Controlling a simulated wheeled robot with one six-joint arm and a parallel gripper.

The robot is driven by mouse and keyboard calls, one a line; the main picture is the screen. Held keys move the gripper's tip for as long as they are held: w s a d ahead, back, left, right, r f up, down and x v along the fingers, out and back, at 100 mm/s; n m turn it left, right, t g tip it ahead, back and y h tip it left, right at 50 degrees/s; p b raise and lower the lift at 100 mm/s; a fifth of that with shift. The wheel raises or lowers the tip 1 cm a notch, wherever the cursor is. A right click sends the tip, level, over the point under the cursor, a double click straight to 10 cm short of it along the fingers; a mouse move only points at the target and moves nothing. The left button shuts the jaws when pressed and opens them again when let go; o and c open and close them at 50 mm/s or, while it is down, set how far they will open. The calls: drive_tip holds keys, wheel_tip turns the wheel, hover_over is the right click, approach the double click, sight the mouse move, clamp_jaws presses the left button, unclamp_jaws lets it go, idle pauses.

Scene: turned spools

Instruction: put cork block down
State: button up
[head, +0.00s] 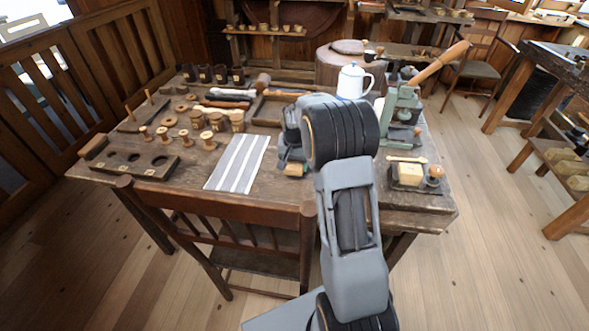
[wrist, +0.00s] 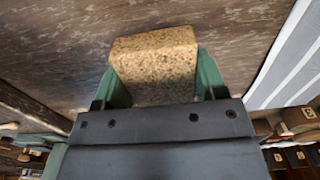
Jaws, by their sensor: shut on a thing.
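My gripper (head: 290,155) is over the table (head: 418,213), to the right of the striped cloth. In the wrist view its green fingers (wrist: 155,82) are shut on the speckled brown cork block (wrist: 155,58), one on each side. The block also shows in the head view as a small tan patch (head: 293,170) below my gripper. It is over or on bare dark wood; I cannot tell whether it touches the tabletop. My arm hides part of the table behind it.
The grey-and-white striped cloth (head: 238,163) lies left of my gripper. Wooden spools (head: 208,140) and a holed block (head: 136,164) are farther left. A white enamel pot (head: 353,81), a green press (head: 402,105) and a dark tray (head: 416,181) stand right. A chair (head: 225,228) is in front.

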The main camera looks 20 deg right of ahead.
sight(295, 162)
drive_tip(key=shift+f, duration=1.15)
drive_tip(key=shift+f, duration=0.1)
drive_tip(key=shift+f, duration=0.15)
drive_tip(key=o, duration=0.9)
drive_tip(key=shift+s+a+f, duration=0.1)
drive_tip(key=shift+o, duration=0.8)
drive_tip(key=shift+s, duration=0.1)
drive_tip(key=shift+f, duration=0.1)
wheel_tip(295, 162, up, 13)
drive_tip(key=shift+f+p, duration=0.1)
drive_tip(key=shift+p, duration=0.5)
